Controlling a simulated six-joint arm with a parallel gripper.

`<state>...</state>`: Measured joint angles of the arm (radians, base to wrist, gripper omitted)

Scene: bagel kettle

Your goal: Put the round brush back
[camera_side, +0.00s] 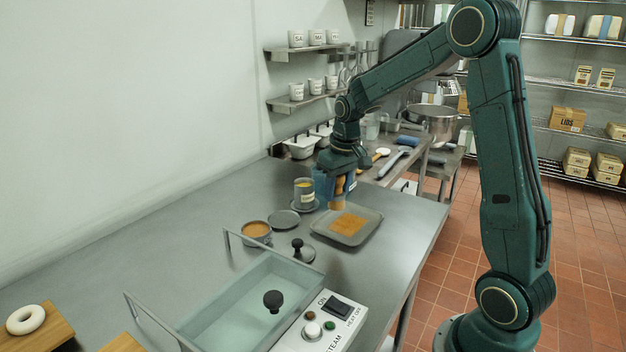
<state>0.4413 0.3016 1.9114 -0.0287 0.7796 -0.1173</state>
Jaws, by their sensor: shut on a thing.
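My gripper (346,174) is at the middle of the counter, pointing down and shut on the round brush. The round brush (337,193) shows as a short tan piece hanging below the jaws, above the far left edge of a grey tray (374,234). I cannot tell whether its lower end touches the tray. The upper part of the brush is hidden by the jaws. An orange square patch (348,224) lies on the tray. A labelled cup with yellow contents (304,190) stands on a small round dish just left of the gripper.
A blue container (320,181) stands close behind the gripper, partly hidden. A pan of orange contents (256,230), a flat grey disc (284,220) and a black-knobbed lid (302,252) lie left of the tray. A kettle basin (246,303) and control box (331,325) are in front.

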